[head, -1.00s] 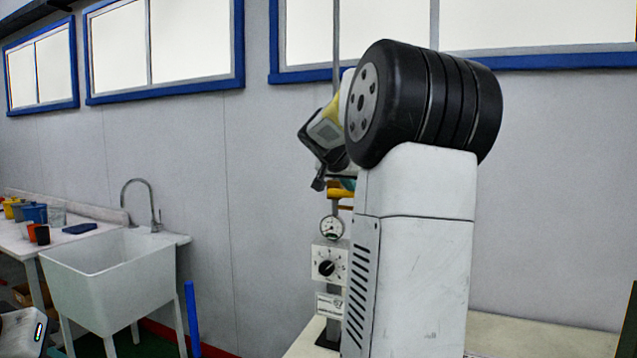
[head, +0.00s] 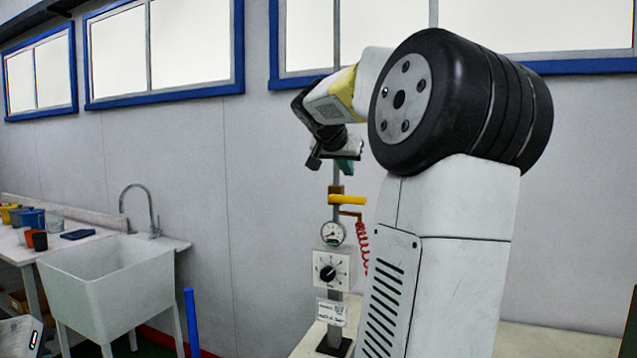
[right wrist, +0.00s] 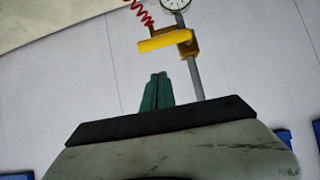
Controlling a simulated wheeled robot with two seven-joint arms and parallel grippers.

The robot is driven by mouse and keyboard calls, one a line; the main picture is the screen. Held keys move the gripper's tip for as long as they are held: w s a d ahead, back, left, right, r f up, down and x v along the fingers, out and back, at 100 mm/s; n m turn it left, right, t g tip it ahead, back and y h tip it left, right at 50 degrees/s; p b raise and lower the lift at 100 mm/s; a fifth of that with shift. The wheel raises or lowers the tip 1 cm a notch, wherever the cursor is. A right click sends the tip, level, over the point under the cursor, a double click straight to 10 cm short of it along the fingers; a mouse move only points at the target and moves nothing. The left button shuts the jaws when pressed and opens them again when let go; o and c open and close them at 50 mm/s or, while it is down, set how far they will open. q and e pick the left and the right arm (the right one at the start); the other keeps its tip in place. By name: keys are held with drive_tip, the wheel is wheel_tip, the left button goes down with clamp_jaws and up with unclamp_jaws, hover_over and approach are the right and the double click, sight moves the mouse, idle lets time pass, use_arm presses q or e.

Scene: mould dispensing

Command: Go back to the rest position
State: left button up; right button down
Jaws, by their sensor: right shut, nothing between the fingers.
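My right gripper (head: 347,167) shows in the head view, beside the upper part of the grey pole and just above the yellow valve (head: 350,200). My own arm hides part of its surroundings. In the right wrist view its green fingers (right wrist: 157,92) lie together with nothing between them. The yellow valve also shows there (right wrist: 165,42), apart from the fingertips. My left gripper is not in view; only a piece of my left arm shows at the lower left corner of the head view.
Below the valve are a round gauge (head: 332,233), a red coiled hose (head: 362,248) and a dial box (head: 331,270). A white sink (head: 110,290) stands left, beside a bench with several cups (head: 33,219). A blue post (head: 192,322) stands between sink and pole.

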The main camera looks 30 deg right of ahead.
drive_tip(key=v, duration=0.6)
drive_tip(key=s+a+f+n+y, duration=0.5)
drive_tip(key=s+a+f, duration=0.5)
drive_tip(key=a+f, duration=0.2)
drive_tip(key=s+a+f+n+g+y, duration=0.1)
drive_tip(key=s+a+f+n+y, duration=0.4)
drive_tip(key=s+a+f, duration=0.6)
wheel_tip(320, 180, down, 2)
drive_tip(key=shift+a+f+n+y, duration=0.15)
drive_tip(key=shift+a+n+y, duration=0.2)
drive_tip(key=shift+a, duration=0.75)
